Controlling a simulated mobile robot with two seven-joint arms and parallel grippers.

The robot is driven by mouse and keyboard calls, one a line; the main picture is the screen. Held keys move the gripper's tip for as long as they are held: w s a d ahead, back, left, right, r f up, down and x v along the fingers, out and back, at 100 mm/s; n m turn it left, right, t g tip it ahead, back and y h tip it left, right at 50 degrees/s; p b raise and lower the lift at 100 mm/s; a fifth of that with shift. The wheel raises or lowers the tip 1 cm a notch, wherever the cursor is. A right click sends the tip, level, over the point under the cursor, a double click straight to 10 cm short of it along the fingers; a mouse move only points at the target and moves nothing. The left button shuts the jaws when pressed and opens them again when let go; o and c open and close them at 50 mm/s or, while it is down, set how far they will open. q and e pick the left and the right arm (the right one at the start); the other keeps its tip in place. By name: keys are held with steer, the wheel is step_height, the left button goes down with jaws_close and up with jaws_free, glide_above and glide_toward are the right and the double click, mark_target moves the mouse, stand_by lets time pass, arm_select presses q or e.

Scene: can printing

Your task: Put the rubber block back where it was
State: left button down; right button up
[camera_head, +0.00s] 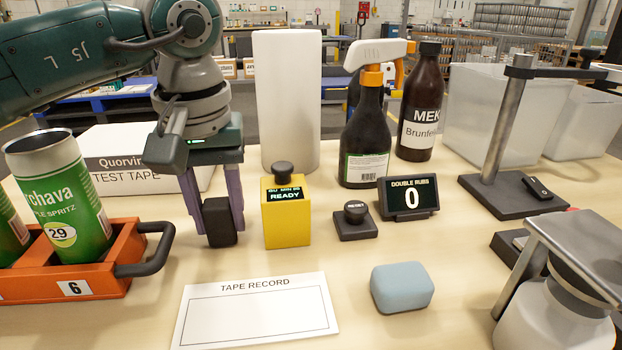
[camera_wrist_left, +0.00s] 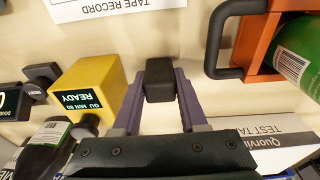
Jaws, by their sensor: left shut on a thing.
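The black rubber block (camera_head: 221,226) is between the purple fingers of my left gripper (camera_head: 219,212), left of the yellow gauge block. My left gripper is shut on it, fingers pointing down. In the left wrist view the block (camera_wrist_left: 160,80) shows between the fingertips of the gripper (camera_wrist_left: 160,92). The block is at or just above the table; I cannot tell whether it touches. My right gripper is not in view.
The yellow block reading READY (camera_head: 286,222) stands close on the right. The orange carrier (camera_head: 125,240) with green cans is close on the left. The TAPE RECORD sheet (camera_head: 255,315) and a blue sponge-like block (camera_head: 402,288) lie in front. A white roll (camera_head: 288,100) stands behind.

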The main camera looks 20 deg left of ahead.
mark_target(215, 210)
arm_select(q)
steer(key=shift+f, duration=0.1)
steer(key=shift+c, duration=2.2)
jaws_free()
step_height(215, 210, up, 12)
steer(key=s, duration=0.1)
steer(key=shift+d+p, duration=0.35)
